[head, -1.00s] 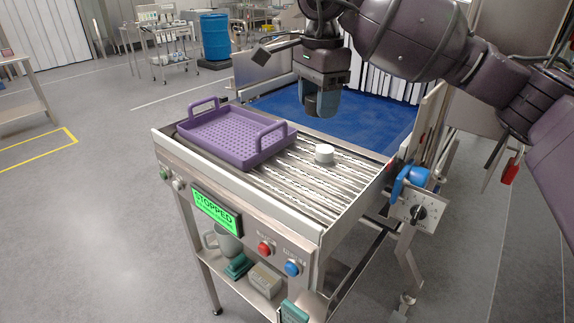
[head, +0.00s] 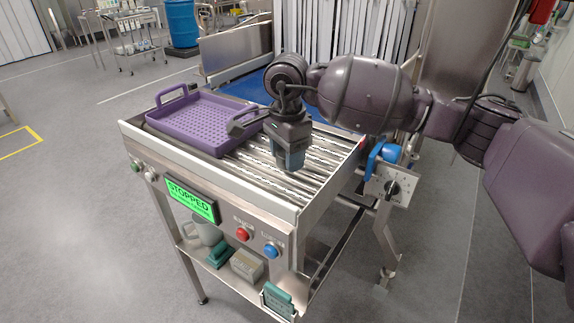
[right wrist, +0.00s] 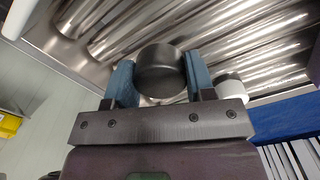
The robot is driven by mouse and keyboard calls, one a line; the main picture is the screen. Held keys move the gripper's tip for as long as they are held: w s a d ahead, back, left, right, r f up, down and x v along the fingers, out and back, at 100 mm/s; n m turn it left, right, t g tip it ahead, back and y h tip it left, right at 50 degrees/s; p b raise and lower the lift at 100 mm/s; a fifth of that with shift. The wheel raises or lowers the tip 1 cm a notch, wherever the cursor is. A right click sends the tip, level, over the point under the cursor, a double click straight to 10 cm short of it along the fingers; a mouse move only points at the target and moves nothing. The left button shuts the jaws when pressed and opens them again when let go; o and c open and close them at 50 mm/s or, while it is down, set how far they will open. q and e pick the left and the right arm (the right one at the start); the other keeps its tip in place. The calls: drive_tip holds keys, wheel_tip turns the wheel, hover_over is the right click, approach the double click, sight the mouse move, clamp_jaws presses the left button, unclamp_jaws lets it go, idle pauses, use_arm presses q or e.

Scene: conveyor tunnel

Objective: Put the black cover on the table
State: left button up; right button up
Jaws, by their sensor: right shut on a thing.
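My right gripper (head: 290,160) is low over the roller bed of the metal conveyor, right of the purple tray. In the right wrist view the gripper (right wrist: 160,78) is shut on a dark round piece, the black cover (right wrist: 160,62), with a blue-grey finger on each side. The head view does not show the cover; the gripper hides it. A white round piece (right wrist: 230,87) is beside the right finger in the wrist view. It is hidden in the head view now. My left gripper is out of view.
The purple perforated tray (head: 200,146) with two handles sits on the left of the conveyor rollers (head: 318,178). A green STOPPED display (head: 190,200) and buttons are on its front. A blue-handled box (head: 388,185) juts out at the right. A shelf below holds several items.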

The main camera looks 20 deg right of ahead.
wheel_tip(320, 180, down, 3)
drive_tip(key=shift+r, duration=0.15)
drive_tip(key=shift+f, duration=0.2)
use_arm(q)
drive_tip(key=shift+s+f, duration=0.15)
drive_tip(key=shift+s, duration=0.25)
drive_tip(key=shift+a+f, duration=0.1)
